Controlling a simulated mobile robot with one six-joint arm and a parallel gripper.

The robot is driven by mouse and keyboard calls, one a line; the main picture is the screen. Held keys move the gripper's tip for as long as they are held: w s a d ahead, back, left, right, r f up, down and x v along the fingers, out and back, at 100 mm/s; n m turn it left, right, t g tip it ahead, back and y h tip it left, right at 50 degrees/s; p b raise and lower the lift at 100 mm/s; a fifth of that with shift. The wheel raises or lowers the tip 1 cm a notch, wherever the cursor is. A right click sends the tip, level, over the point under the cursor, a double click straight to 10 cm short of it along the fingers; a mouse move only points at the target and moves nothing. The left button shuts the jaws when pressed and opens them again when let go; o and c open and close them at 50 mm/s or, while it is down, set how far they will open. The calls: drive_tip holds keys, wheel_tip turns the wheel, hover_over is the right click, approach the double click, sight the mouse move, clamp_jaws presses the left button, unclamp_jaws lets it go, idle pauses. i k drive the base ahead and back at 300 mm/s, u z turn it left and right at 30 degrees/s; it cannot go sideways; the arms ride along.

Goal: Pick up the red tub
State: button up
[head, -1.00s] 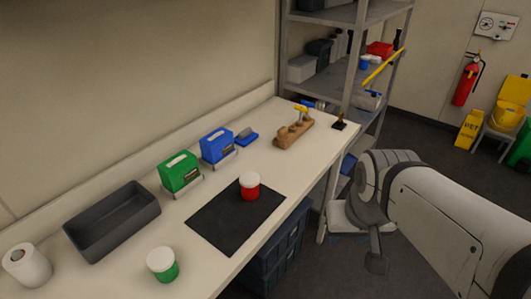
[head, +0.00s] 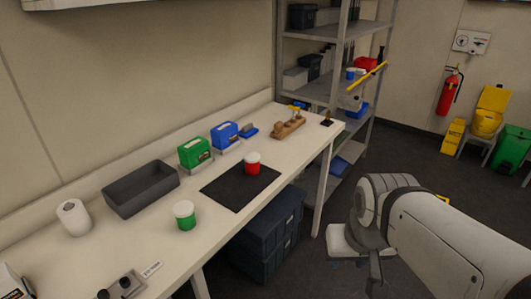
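The red tub (head: 253,165) has a white lid and stands upright on a dark mat (head: 226,194) on the white bench (head: 147,237). A similar green tub (head: 185,216) with a white lid stands on the bench to its left, off the mat. My arm is at the right of the view, and my gripper (head: 372,275) hangs at its end beyond the bench's front edge, well apart from the red tub. Its fingers are small and partly hidden, so I cannot tell whether they are open or shut.
A grey tray (head: 142,205), a paper roll (head: 74,217), a green box (head: 195,153) and a blue box (head: 226,136) stand on the bench. A wooden rack (head: 288,127) is farther back. Dark crates (head: 273,241) stand under the bench. A metal shelf (head: 308,91) stands beyond it.

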sight(251, 159)
drive_tip(key=u, duration=0.2)
drive_tip(key=i, duration=0.85)
drive_tip(key=z, duration=0.1)
